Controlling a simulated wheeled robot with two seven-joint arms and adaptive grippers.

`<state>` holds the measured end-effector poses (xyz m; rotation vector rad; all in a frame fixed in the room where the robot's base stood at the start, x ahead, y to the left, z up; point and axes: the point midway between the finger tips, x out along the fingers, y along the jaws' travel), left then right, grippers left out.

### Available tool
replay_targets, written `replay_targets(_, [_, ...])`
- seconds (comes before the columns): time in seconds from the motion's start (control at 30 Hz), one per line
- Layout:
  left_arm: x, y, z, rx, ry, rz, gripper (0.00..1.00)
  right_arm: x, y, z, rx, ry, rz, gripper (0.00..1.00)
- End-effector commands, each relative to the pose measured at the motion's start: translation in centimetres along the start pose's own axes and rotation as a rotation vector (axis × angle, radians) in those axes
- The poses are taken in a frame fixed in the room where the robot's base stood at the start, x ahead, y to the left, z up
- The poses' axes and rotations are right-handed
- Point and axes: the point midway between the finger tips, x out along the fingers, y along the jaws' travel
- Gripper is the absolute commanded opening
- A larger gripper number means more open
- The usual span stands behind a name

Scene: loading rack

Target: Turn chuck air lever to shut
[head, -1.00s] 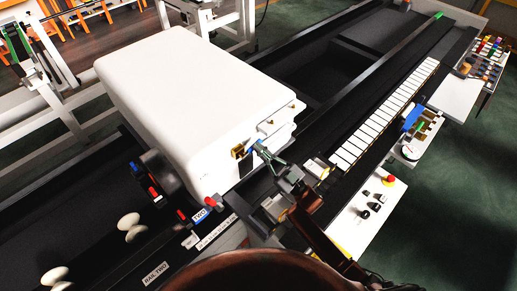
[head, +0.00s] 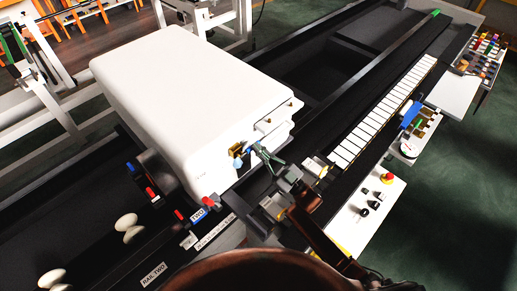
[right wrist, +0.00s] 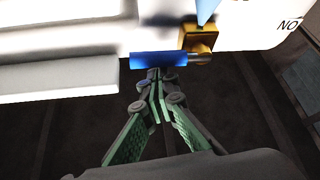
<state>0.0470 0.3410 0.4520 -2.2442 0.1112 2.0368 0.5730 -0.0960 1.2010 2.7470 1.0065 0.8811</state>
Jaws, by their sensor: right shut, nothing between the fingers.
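The chuck air lever is a blue bar (right wrist: 158,59) on a brass valve (right wrist: 198,38) at the end of the white machine housing. In the right wrist view the bar lies roughly crosswise, left of the brass body. My right gripper (right wrist: 153,74) is shut and empty, its fingertips right at the lower edge of the blue bar. I cannot tell whether they touch it. In the head view the brass valve (head: 237,150) shows on the housing's near end face, and my right gripper (head: 257,149) partly covers the area beside it. My left gripper is not in view.
The white housing (head: 180,90) stands left of my right arm. A light blue tapered piece (right wrist: 206,10) sits above the brass valve. A control panel with a red button (head: 387,178) lies to the right. A dark rail bed with white tiles (head: 390,105) runs to the upper right.

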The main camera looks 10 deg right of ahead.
Motion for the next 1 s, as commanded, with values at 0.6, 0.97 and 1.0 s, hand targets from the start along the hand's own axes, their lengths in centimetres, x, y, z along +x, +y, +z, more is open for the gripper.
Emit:
replay_targets(0.6, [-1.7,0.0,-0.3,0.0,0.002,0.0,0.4,-2.5,0.4,-3.1,0.004,-0.004,-0.004,0.0])
replay_targets(0.97, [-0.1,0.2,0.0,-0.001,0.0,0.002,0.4,-7.8,-0.3,-3.5,0.003,0.0,-0.004,0.0])
replay_targets(1.0, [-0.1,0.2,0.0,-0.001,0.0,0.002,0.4,-8.1,-0.4,-3.5,0.003,0.0,-0.004,0.0])
